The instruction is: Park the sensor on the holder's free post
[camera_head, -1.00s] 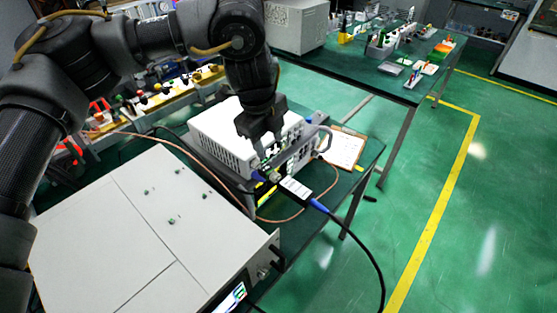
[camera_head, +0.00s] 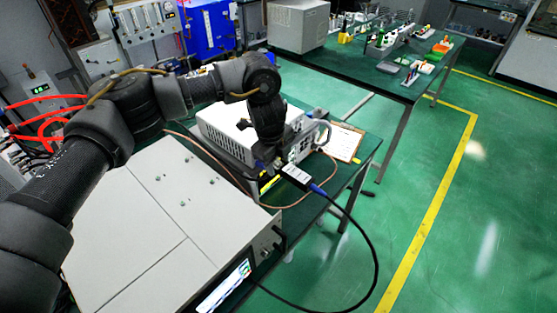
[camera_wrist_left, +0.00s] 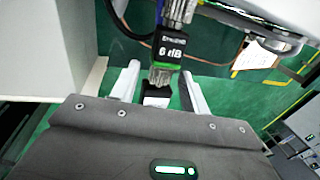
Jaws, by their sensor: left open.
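The sensor (camera_head: 296,174), a slim black body with a white label, lies beside the front of the white instrument (camera_head: 225,130) in the head view. A blue plug and black cable leave its far end. My left gripper (camera_head: 271,163) points down at its near end. In the left wrist view my left gripper (camera_wrist_left: 160,70) is open, with pale fingers on either side of a black part (camera_wrist_left: 157,93), perhaps the sensor. A metal connector with a green-banded "6 dB" attenuator (camera_wrist_left: 171,50) shows there too. The holder and its free post cannot be made out. My right gripper is out of view.
A large grey instrument (camera_head: 160,210) with a lit screen stands in front. A copper-coloured cable (camera_head: 300,204) loops on the green bench, and a clipboard (camera_head: 343,142) lies behind. The black cable (camera_head: 375,250) hangs over the open floor at right.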

